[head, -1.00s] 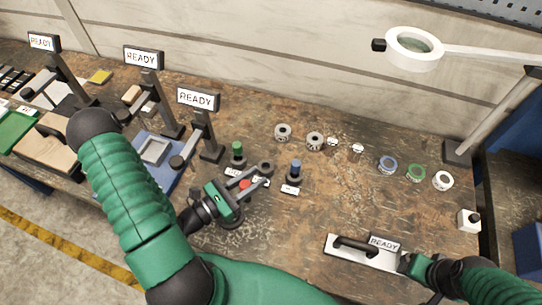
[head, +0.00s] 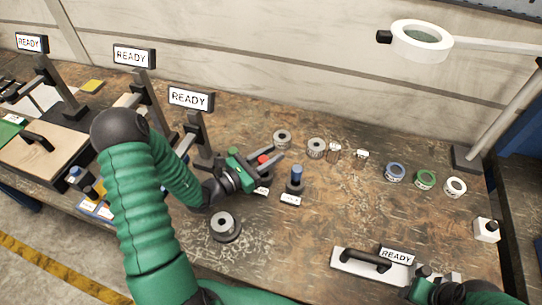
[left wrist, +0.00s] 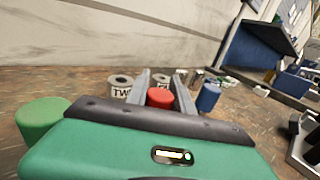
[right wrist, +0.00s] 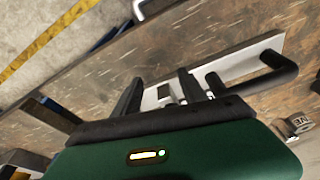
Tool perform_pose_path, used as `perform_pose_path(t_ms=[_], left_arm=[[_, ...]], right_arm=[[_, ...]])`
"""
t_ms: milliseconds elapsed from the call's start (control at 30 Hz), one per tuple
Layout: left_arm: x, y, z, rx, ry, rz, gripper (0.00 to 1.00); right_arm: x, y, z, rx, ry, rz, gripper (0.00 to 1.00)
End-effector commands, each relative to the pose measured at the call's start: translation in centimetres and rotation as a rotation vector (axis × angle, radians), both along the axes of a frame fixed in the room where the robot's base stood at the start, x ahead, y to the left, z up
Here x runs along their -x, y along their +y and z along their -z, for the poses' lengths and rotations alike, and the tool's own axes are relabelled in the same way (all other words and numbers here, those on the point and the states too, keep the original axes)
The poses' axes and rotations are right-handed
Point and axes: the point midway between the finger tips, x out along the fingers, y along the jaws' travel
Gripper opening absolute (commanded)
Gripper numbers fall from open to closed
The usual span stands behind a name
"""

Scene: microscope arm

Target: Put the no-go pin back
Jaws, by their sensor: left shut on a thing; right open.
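My left gripper (head: 264,168) is shut on the red-topped no-go pin (head: 264,160), whose red top also shows between the fingers in the left wrist view (left wrist: 160,97). The pin is between the green-topped pin (head: 233,152) and the blue-topped pin (head: 297,174), at the row of dark stands. The gripper hides its lower end and most of the stand there, so I cannot tell whether it is seated. The blue pin stands upright in its stand. A grey ring part (head: 224,222) lies in front of the gripper. My right gripper (right wrist: 160,88) is open at the front right.
A white plate with a black handle (head: 366,258) lies beside my right gripper. Several rings (head: 395,172) lie at the back right. READY signs (head: 191,98) on posts stand at the left. A magnifier lamp (head: 421,40) overhangs the right.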

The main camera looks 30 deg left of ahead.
Motion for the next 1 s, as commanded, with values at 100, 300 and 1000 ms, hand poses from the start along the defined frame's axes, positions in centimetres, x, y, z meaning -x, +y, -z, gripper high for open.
perform_pose_path(t_ms=[100,300,1000], left_arm=[[0.0,0.0,0.0,-0.002,0.002,0.0,0.0],[0.0,0.0,0.3,-0.002,0.002,0.0,0.32],[4.3,1.8,0.1,-0.001,0.003,-0.005,0.5]], right_arm=[[0.0,0.0,-0.1,0.0,0.0,0.0,0.5],[0.0,0.0,0.1,0.0,0.0,0.0,0.5],[0.0,0.0,0.1,0.0,0.0,0.0,0.5]])
